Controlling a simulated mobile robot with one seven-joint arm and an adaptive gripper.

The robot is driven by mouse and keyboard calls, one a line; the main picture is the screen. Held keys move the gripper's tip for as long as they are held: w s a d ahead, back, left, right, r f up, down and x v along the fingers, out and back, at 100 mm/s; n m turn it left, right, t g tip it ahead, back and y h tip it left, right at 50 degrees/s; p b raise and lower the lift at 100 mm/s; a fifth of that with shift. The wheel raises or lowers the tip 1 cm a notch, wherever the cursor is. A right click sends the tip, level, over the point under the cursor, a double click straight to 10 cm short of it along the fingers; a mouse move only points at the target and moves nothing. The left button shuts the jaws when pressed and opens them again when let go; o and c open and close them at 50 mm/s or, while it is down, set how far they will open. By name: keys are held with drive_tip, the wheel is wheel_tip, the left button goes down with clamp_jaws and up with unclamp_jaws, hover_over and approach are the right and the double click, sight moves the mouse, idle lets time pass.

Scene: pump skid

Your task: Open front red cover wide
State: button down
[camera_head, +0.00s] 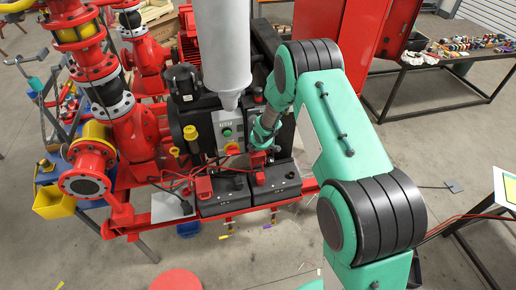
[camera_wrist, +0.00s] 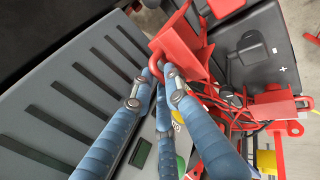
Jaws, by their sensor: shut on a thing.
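A red cover (camera_wrist: 193,40) with a loop-shaped handle shows at top centre of the wrist view. The blue fingers of my gripper (camera_wrist: 164,72) are closed at this loop, with the fingertips against it. The cover looks tilted up, but how far it is open I cannot tell. Another red cover (camera_wrist: 282,105) with a loop sits to the right by a black box with a plus mark. In the head view, small red covers (camera_head: 204,187) show on the black boxes. My gripper (camera_head: 262,140) is there beside the control box, its fingertips hard to make out.
A grey slotted panel (camera_wrist: 85,85) stands close left of my fingers. Red cables (camera_wrist: 232,105) run beside them on the right. The control box (camera_head: 229,130) with a green button is close by. Red pipework (camera_head: 135,130) stands left; a table with small items (camera_head: 440,75) is at right.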

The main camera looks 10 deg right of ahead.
drive_tip(key=shift+w+r, duration=0.1)
drive_tip(key=shift+w, duration=0.45)
drive_tip(key=c, duration=1.7)
unclamp_jaws()
drive_tip(key=shift+v, duration=6)
